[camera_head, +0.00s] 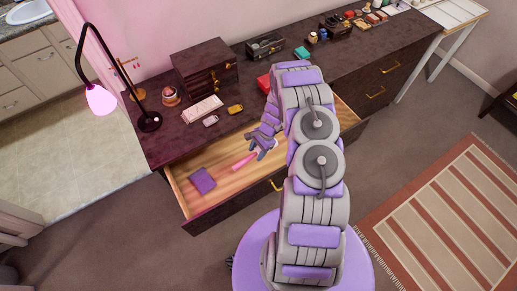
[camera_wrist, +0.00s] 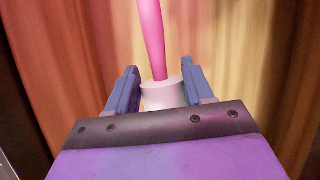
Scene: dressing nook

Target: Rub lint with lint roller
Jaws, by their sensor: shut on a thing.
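The lint roller has a pink handle (camera_wrist: 151,38) and a white roller end (camera_wrist: 163,94). In the head view its pink handle (camera_head: 243,162) shows over the open drawer (camera_head: 200,208), pointing down and left from my gripper (camera_head: 261,150). In the wrist view my gripper (camera_wrist: 160,76) is shut on the white end, with one blue finger on each side of it. The handle extends away from the fingers over the wood-coloured drawer bottom. I cannot tell whether the roller touches the drawer bottom. No lint can be made out.
A purple folded item (camera_head: 202,180) lies in the drawer's left part. The dark dresser top (camera_head: 185,140) holds a lamp (camera_head: 150,121), a jewellery box (camera_head: 205,68), a white tray-like item (camera_head: 203,109) and small objects. A striped rug (camera_head: 450,215) lies on the right.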

